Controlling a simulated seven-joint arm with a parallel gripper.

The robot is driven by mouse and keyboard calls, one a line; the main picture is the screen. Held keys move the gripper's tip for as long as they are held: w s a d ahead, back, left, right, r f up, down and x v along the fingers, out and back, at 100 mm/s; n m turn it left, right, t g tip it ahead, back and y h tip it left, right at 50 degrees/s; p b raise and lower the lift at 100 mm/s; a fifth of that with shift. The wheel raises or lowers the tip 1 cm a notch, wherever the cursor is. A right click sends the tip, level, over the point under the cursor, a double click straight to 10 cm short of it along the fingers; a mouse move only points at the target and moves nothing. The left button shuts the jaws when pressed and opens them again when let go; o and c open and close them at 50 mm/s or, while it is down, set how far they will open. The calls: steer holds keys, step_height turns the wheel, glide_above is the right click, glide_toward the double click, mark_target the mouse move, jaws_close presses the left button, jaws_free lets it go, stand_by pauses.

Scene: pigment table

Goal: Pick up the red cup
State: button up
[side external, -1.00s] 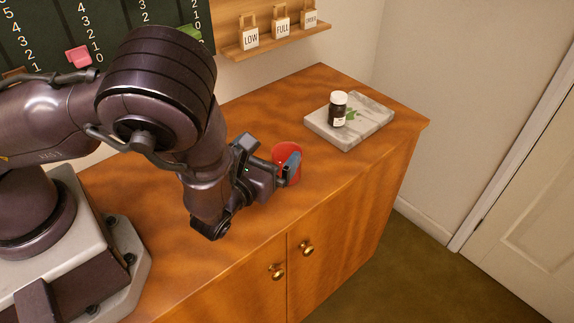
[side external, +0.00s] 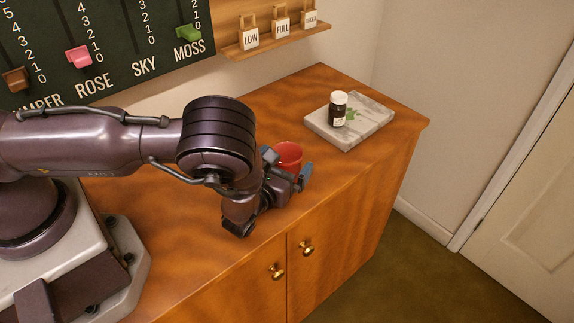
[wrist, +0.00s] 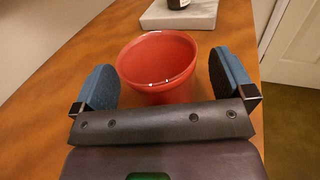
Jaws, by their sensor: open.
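The red cup (side external: 289,157) stands upright on the wooden cabinet top, and my arm and gripper partly cover it in the side view. In the wrist view the red cup (wrist: 157,62) sits between my two blue-padded fingers, its open rim towards me. My gripper (wrist: 165,82) is open, with a gap showing between each finger and the cup's wall. In the side view my gripper (side external: 286,168) is low, with one finger on each side of the cup. The lower part of the cup is hidden by my gripper.
A marble slab (side external: 372,127) at the back right holds a dark jar with a white lid (side external: 338,108). A shelf (side external: 275,39) with LOW and FULL tags is on the wall, beside a board with coloured sliders (side external: 79,56). The cabinet's front edge is close to my gripper.

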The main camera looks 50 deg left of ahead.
steer(key=shift+x, duration=0.75)
steer(key=c, duration=1)
steer(key=shift+r, duration=0.1)
